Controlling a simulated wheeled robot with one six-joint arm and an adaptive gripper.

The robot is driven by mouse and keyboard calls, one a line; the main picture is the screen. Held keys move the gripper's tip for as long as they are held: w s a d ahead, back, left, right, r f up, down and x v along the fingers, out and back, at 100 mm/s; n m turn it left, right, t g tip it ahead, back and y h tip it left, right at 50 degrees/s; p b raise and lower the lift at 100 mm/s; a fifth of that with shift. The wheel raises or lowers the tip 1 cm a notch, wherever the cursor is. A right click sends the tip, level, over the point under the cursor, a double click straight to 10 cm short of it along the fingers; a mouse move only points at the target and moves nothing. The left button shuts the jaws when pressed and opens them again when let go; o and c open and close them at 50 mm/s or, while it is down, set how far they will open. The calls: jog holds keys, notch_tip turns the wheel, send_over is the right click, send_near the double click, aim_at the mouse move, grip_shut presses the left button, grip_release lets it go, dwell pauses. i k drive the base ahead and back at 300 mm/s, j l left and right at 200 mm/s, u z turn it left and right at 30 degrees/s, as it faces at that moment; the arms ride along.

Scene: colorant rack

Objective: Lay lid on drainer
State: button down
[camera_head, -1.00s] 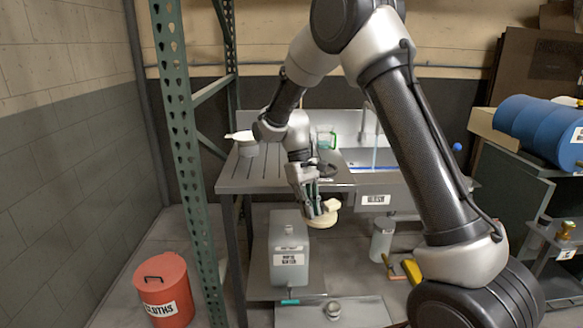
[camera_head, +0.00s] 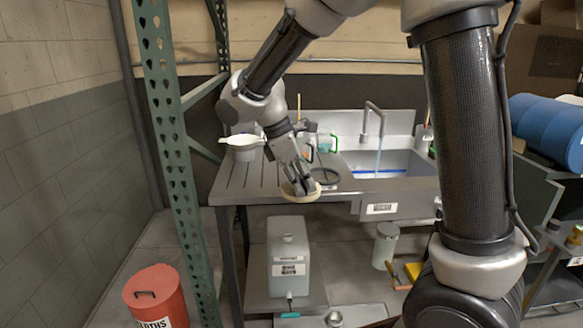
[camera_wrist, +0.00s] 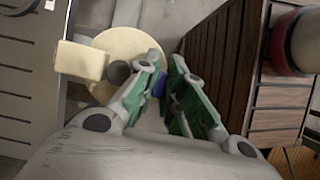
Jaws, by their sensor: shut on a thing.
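The lid (camera_head: 301,197) is a round cream disc, held by my gripper (camera_head: 298,188) at the front edge of the drainer. In the wrist view the lid (camera_wrist: 135,44) shows beyond the green-padded fingers (camera_wrist: 166,88), with a dark round part and a pale block beside it. My gripper is shut on the lid; the exact contact is partly hidden. The drainer (camera_head: 222,182) is the grey grooved board left of the sink. I cannot tell whether the lid touches it. The grooved board also shows at the left of the wrist view (camera_wrist: 25,80).
A white pot (camera_head: 243,151) stands at the drainer's back left. A grey canister (camera_head: 288,258) stands below. A green rack post (camera_head: 172,130) rises at left.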

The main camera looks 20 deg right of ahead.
aim_at(274, 169)
jog(key=i, duration=1.2)
